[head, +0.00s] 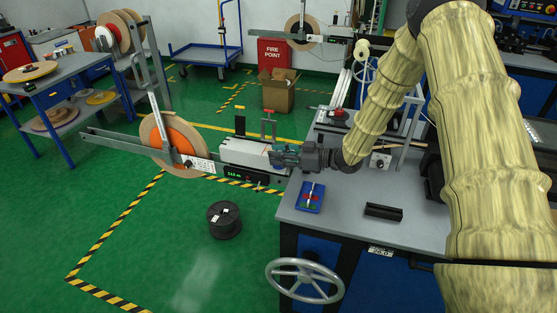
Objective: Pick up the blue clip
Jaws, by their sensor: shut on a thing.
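My gripper (280,157) is dark and reaches left from the end of my arm. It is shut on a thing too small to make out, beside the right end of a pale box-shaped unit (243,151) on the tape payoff. I cannot tell whether it touches that unit. No blue clip can be made out; if it is between the jaws, they hide it. A small blue tray (310,199) with red and pale pieces lies on the grey bench top (343,219), below and right of my gripper.
The payoff carries an orange-centred tape reel (172,142) and a green digital display (234,174). A black block (384,212) lies on the bench. A handwheel (304,281) projects from its front. A black spool (224,219) stands on the green floor, with clear floor around it.

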